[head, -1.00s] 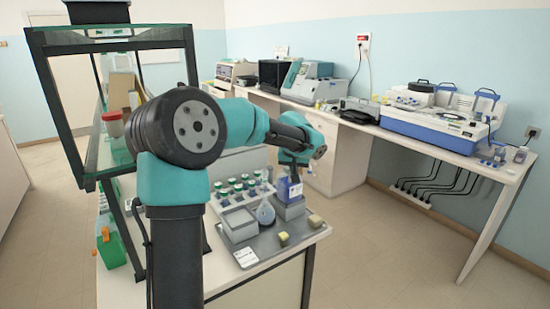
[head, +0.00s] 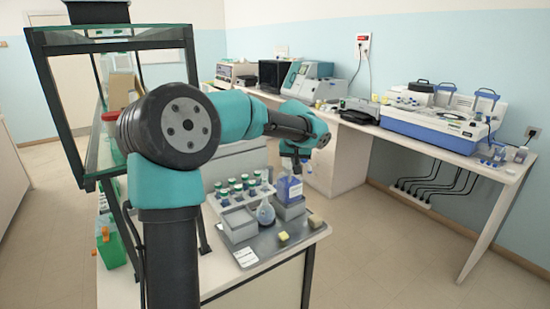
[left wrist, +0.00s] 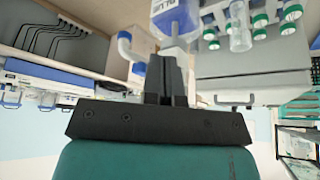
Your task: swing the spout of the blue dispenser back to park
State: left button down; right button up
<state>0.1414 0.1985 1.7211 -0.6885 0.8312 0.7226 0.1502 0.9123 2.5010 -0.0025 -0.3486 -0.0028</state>
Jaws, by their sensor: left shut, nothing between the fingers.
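The blue dispenser (head: 289,191) stands upright on a grey block at the back right of the small bench's tray. In the left wrist view its blue and white body (left wrist: 176,18) is at the top. A pale spout (left wrist: 137,50) with a blue end reaches out to the left of the body there. My left gripper (left wrist: 166,62) is shut and empty, its fingertips close to the dispenser's neck and just right of the spout. I cannot tell whether they touch. In the head view the left gripper (head: 293,164) is small, just above the dispenser. My right gripper is not in view.
On the tray (head: 262,247) are a rack of green-capped tubes (head: 238,191), a round flask (head: 266,213), a grey box (head: 238,226) and a yellow block (head: 283,236). A glass-sided frame (head: 52,95) stands left. The floor at right is clear.

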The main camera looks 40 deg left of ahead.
pick_arm(q)
jog(key=r, duration=0.1)
jog(key=d+r, duration=0.1)
jog(key=r, duration=0.2)
jog(key=shift+s+d+r, duration=0.15)
jog(key=shift+d+r, duration=0.15)
jog(key=shift+d, duration=0.05)
dwell(0.3)
jog(key=d+f+m+g+h, duration=0.15)
jog(key=d+f, duration=0.35)
jog(key=f, duration=0.6)
jog(key=d+f+m+h, duration=0.15)
jog(key=d+f, duration=0.35)
jog(key=f, duration=0.6)
jog(key=d+f+m+h, duration=0.1)
jog(key=d+f+h, duration=0.1)
jog(key=d+f, duration=0.6)
jog(key=s+d+f+g, duration=0.1)
jog(key=s+d+f, duration=0.3)
jog(key=s+f, duration=0.7)
jog(key=s+d+f+g+h, duration=0.1)
jog(key=s+d+f, duration=0.3)
jog(key=s+f, duration=0.7)
jog(key=shift+s+d+f+m+h, duration=0.3)
jog(key=shift+d+f, duration=0.05)
jog(key=shift+f, duration=0.55)
